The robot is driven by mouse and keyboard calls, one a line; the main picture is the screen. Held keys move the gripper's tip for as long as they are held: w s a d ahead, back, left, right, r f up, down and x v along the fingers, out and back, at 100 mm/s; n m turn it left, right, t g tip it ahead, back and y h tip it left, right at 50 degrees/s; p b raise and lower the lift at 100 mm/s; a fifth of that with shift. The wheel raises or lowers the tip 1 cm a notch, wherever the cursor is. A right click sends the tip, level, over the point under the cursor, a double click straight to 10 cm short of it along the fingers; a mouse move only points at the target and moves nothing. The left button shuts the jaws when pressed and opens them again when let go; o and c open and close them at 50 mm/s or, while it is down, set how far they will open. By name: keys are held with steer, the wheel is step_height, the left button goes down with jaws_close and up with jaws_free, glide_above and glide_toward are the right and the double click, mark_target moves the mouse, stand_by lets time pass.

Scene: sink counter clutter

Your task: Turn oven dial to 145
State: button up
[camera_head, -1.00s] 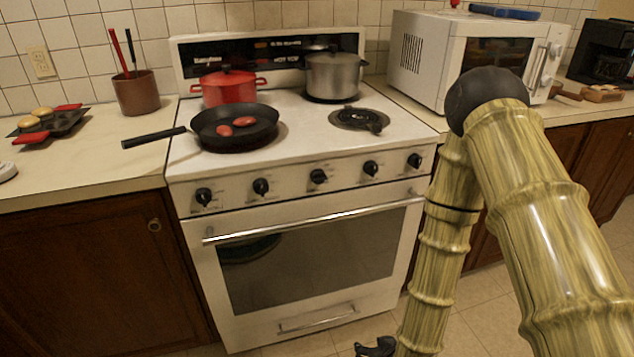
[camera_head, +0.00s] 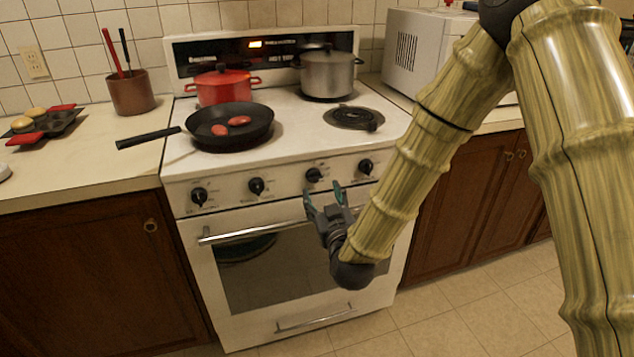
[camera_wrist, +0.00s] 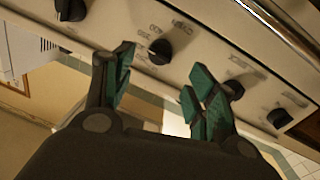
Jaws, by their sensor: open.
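A row of black dials runs along the white stove's front panel. The middle dial (camera_head: 313,175) sits just above my gripper (camera_head: 323,196) in the head view. In the wrist view the same dial (camera_wrist: 160,51) lies between and beyond my two fingers (camera_wrist: 161,74), with printing beside it that seems to read OVEN. My gripper is open and empty, its fingers pointing up at the panel. Contact with the dial does not show. The exact dial setting is too small to read.
The oven door handle (camera_head: 230,236) runs across below the dials, near my gripper. A black pan (camera_head: 205,135), a red pot (camera_head: 222,90) and a steel pot (camera_head: 327,76) stand on the stove top. A microwave (camera_head: 415,48) is at the right.

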mark_target(316, 180)
steer(key=x, duration=0.7)
steer(key=shift+w, duration=0.15)
steer(key=shift+c, duration=0.2)
steer(key=c, duration=1)
